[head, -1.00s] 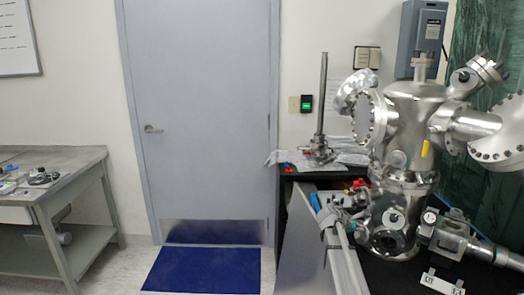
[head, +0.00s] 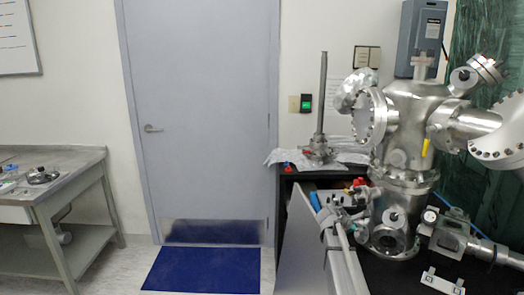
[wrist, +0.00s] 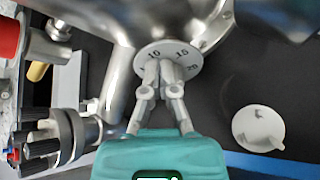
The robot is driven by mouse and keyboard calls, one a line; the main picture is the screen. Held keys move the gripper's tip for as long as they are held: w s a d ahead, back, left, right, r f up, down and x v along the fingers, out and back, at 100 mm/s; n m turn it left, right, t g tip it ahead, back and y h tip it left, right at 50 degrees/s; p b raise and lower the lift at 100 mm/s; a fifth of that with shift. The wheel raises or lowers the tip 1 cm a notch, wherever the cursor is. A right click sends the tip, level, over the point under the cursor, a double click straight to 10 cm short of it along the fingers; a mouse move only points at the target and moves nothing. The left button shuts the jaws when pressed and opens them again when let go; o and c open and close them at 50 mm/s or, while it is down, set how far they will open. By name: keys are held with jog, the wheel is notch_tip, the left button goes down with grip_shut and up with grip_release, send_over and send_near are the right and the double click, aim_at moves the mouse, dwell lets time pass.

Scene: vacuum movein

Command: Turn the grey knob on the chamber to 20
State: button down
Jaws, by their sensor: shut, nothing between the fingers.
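The steel vacuum chamber (head: 410,105) stands on the black bench at the right of the head view. In the wrist view, a pale round dial (wrist: 185,50) sits on the chamber's metal body, with 10, 15 and 20 readable. My gripper (wrist: 166,66) is in front of the dial, its fingers together over the dial's middle and lower part. The fingers hide the knob's centre and any pointer, so I cannot tell its setting or whether the fingertips touch it. The gripper's teal body fills the bottom of the wrist view.
A light grey disc with a raised tab (wrist: 258,127) is on the black surface right of my gripper. A black-knobbed fitting (wrist: 50,137) and a red part (wrist: 10,32) are at left. A blue strip (wrist: 270,163) runs along the lower right.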

jog(key=shift+s+f+b, duration=0.5)
jog(key=shift+s, duration=0.35)
dwell(0.6)
jog(key=shift+s+d+r, duration=0.2)
jog(key=shift+s+r, duration=0.05)
dwell(0.3)
jog(key=shift+a+p, duration=0.1)
jog(key=shift+p, duration=0.2)
jog(key=shift+s+a+r+p, duration=0.25)
jog(key=shift+a+r+p, duration=0.1)
jog(key=shift+a, duration=0.55)
jog(key=shift+s+a+r+p, duration=0.25)
jog(key=shift+a+r+p, duration=0.05)
jog(key=shift+a, duration=0.55)
jog(key=shift+s+a+r+p, duration=0.25)
jog(key=shift+a+r+p, duration=0.1)
jog(key=shift+a, duration=0.55)
jog(key=shift+s+r, duration=0.1)
